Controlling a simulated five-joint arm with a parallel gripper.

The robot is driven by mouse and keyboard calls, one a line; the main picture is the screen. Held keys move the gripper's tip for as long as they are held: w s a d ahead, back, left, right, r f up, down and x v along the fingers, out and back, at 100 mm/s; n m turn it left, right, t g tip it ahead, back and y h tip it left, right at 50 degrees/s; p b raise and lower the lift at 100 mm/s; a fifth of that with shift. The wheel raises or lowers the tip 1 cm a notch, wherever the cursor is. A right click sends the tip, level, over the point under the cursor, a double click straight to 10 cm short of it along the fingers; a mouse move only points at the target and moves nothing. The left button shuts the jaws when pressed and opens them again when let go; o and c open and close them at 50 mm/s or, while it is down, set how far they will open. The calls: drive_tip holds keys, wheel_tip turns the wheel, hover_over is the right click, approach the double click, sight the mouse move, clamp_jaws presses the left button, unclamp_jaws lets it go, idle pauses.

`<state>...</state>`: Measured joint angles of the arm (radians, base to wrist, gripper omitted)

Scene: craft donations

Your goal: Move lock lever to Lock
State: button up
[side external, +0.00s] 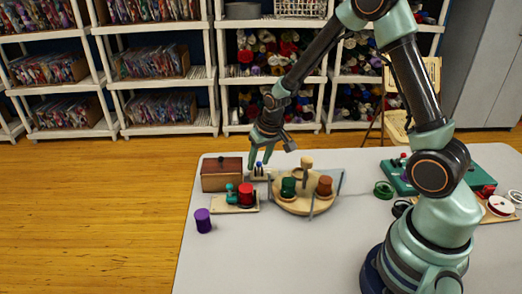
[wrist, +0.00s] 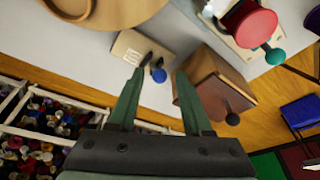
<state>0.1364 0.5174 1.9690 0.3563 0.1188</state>
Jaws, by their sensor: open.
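A small light wooden plate (wrist: 128,45) carries a short dark lever with a blue knob (wrist: 158,75) in the wrist view. I take this for the lock lever; no Lock marking is readable. In the side view the small plate is partly visible near the brown box, with a dark blue knob (side external: 258,171). My gripper (side external: 260,161) is open and points down above this plate. In the wrist view its two fingers (wrist: 159,74) appear on either side of the blue knob, with nothing held. Whether either finger touches the lever cannot be told.
A brown box (side external: 222,178) with a dark knob (wrist: 232,118) stands close beside the plate. A wooden base with a red spool (side external: 246,194) is in front. A round wooden tray (side external: 318,207) with spools is at right. A purple spool (side external: 203,220) stands near the table's left edge.

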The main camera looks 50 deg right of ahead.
drive_tip(key=shift+r, duration=3.25)
drive_tip(key=shift+c, duration=0.3)
